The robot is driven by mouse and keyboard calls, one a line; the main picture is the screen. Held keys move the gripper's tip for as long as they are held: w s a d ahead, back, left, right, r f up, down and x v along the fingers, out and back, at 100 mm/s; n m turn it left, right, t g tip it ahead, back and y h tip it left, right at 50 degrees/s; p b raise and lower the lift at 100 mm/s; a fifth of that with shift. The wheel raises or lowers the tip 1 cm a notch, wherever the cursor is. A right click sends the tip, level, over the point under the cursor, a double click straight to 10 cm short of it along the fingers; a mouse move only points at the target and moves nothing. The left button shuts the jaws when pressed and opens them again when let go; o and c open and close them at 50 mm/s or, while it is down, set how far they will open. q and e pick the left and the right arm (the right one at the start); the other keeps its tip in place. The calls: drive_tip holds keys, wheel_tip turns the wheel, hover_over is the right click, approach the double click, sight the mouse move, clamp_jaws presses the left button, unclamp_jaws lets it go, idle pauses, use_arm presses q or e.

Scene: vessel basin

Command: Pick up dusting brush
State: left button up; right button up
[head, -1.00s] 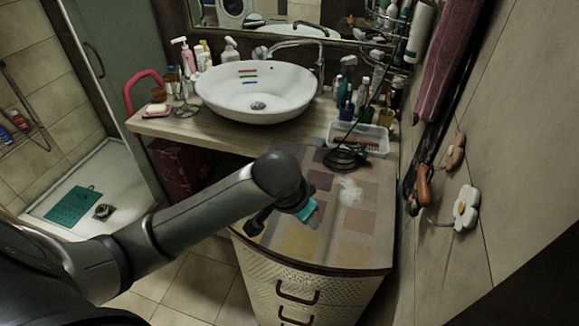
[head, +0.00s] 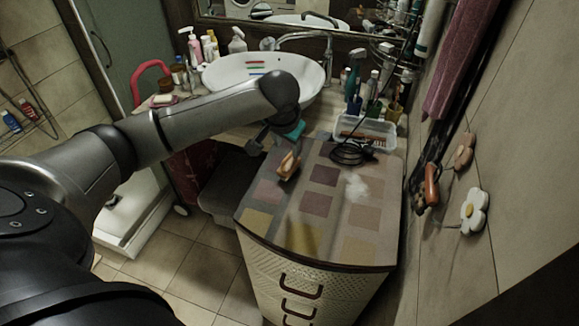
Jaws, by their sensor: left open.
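A small brush (head: 288,165) with a wooden-looking body and a pale edge lies on the patchwork top of the cabinet (head: 318,232), near its left edge. It appears to be the dusting brush. My left gripper (head: 275,140) is open, just above and behind the brush in the head view, with a teal part on its right side and a dark part on its left. It seems empty and apart from the brush. The gripper's inner side is partly hidden by my own wrist. My right gripper is not in view.
A whitish dusty patch (head: 357,187) marks the cabinet top. A coiled black cable (head: 351,153) and a clear tray (head: 370,131) lie behind it. The white basin (head: 225,72) stands on the counter, partly behind my left arm. The cabinet's front half is clear.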

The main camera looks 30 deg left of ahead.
sight(288, 157)
use_arm(q)
drive_tip(key=shift+a+b+x, duration=0.15)
drive_tip(key=shift+x, duration=1.95)
drive_tip(key=shift+a+b+x, duration=0.1)
drive_tip(key=shift+b+x, duration=0.05)
drive_tip(key=shift+x, duration=1.95)
drive_tip(key=shift+w+r, duration=0.15)
clamp_jaws()
